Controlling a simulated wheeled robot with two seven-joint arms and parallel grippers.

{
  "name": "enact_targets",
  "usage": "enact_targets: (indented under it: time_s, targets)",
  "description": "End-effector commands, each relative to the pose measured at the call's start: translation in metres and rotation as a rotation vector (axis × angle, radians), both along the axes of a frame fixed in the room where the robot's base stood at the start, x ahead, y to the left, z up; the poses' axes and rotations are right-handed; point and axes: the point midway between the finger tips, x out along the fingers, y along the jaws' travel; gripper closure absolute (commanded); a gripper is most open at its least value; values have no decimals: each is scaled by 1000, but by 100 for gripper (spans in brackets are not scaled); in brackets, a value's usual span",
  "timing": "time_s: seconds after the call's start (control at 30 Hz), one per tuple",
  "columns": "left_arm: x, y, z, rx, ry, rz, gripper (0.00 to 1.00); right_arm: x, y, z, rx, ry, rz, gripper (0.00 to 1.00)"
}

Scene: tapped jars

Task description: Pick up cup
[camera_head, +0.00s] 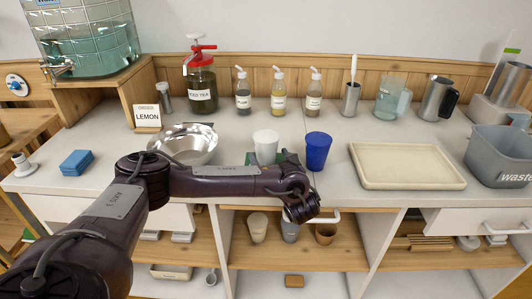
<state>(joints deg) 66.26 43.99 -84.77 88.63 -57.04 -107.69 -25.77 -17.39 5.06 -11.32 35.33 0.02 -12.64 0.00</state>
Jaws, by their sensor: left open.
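A white cup (266,146) and a blue cup (317,151) stand side by side on the counter near its front edge. On the open shelf below stand a cream cup (257,227), a grey cup (290,231) and a brown cup (325,234). My left arm reaches across the counter front from the left. My left gripper (302,211) is open, in front of the counter edge, below the blue cup in the picture. It partly covers the grey cup. Its fingertips are hard to make out. My right gripper is not in view.
A metal bowl (190,139) stands left of the white cup. A cream tray (406,166) and a grey waste bin (500,155) are to the right. Pump bottles (278,95), a red-topped jar (201,88) and a metal holder (350,100) line the back. A blue block (76,162) lies left.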

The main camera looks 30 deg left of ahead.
Motion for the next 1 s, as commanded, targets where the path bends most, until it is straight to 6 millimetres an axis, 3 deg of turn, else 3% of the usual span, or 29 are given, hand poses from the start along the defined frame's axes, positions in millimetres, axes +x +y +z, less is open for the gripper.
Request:
enact_targets:
  time_s: [0.37,0.53,0.87,1.0]
  targets:
    - [22,29,0,2,-2,-1,20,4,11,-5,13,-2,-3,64]
    - [32,43,0,1,-1,-1,20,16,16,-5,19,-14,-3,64]
    - [34,47,0,-1,1,-1,20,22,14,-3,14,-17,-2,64]
    - [34,47,-1,-1,1,-1,38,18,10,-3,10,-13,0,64]
